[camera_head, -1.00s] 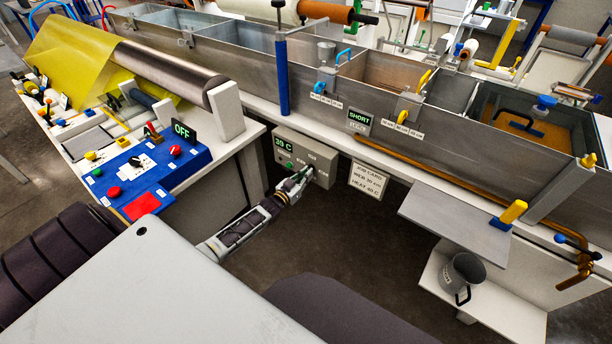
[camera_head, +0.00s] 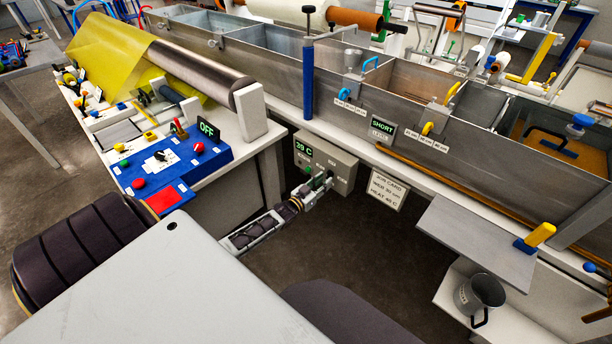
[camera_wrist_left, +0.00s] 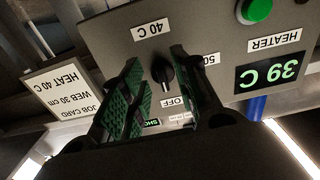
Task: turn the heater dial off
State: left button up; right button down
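The heater box (camera_head: 342,168) is a grey panel under the bath's front edge, with a green "39 C" display (camera_wrist_left: 268,73) and a green button (camera_wrist_left: 257,9). In the left wrist view the box appears upside down. Its black heater dial (camera_wrist_left: 163,74) has labels "40 C", "50" and "OFF" around it; I cannot tell which end of the knob is the pointer. My left gripper (camera_head: 322,183) is at the box. In the wrist view its two green-padded fingers are open, on either side of the dial, with visible gaps. My right gripper is not in view.
A job card (camera_head: 386,190) reading "HEAT 40 C" hangs right of the box. A blue control panel (camera_head: 174,160) with an "OFF" display stands left. A grey shelf (camera_head: 474,240) and a metal jug (camera_head: 478,294) are at right. The floor below the box is clear.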

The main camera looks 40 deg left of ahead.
pick_arm(q)
jog(key=s, duration=1)
jog(key=shift+s+a, duration=0.35)
jog(key=shift+a, duration=0.1)
dwell(0.7)
